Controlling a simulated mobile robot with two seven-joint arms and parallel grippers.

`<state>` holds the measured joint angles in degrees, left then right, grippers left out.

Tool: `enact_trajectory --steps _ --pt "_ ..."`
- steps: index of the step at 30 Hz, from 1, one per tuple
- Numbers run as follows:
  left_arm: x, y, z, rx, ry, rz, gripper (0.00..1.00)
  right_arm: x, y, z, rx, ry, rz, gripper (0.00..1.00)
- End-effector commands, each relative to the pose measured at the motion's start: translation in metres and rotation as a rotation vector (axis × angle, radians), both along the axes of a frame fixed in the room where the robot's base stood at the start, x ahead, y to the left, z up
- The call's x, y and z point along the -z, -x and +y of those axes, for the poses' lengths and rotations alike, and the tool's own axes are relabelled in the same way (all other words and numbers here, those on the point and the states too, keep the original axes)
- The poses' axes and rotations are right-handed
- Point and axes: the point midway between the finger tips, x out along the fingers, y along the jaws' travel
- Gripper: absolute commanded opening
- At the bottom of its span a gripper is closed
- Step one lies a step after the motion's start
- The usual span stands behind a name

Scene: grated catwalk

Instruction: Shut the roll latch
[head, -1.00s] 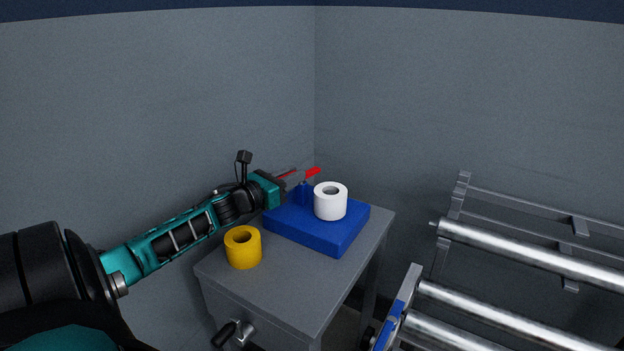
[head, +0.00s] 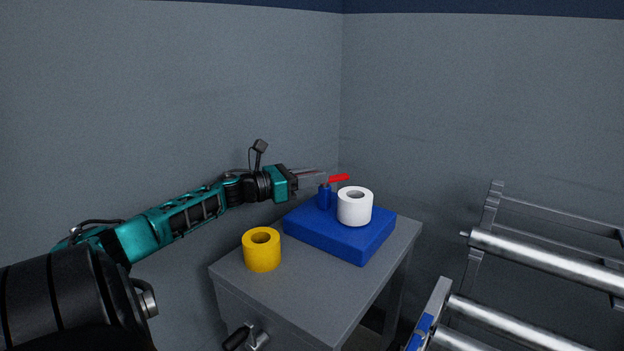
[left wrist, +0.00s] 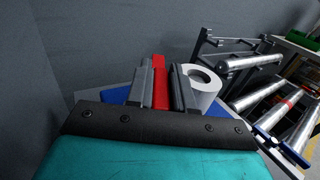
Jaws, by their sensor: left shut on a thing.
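The roll latch has a red lever (head: 339,178) on a blue post (head: 325,196) that stands on a blue block (head: 340,236). A white roll (head: 354,209) sits on the block, just right of the post. My left gripper (head: 322,179) is shut on the red lever, which sticks out past the fingertips above the block. In the left wrist view the red lever (left wrist: 159,78) lies between the two grey fingers, and the white roll (left wrist: 207,84) is close on their right. The fingers hide part of the lever. My right gripper is not in view.
The block stands on a grey table (head: 300,290) in a wall corner. A yellow roll (head: 262,250) stands at the table's left, below my left arm. A crank handle (head: 243,337) sticks out at the front. A rack with metal rollers (head: 545,250) stands to the right.

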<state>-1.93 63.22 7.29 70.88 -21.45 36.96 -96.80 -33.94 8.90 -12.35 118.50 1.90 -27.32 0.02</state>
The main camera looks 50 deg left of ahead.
Motion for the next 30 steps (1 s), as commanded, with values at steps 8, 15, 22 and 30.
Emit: enact_trajectory --steps 8,15,22,30 --pt "0.000 0.000 0.000 -0.001 0.000 0.001 0.34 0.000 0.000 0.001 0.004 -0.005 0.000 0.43" --pt "0.000 0.000 0.000 -0.001 -0.001 0.000 0.43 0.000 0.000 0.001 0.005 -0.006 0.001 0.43" --pt "-0.012 0.000 0.000 -0.001 -0.003 -0.001 0.43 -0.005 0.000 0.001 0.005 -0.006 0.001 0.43" --pt "-0.072 0.000 0.000 0.000 -0.006 0.000 0.43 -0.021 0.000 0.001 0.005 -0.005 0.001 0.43"
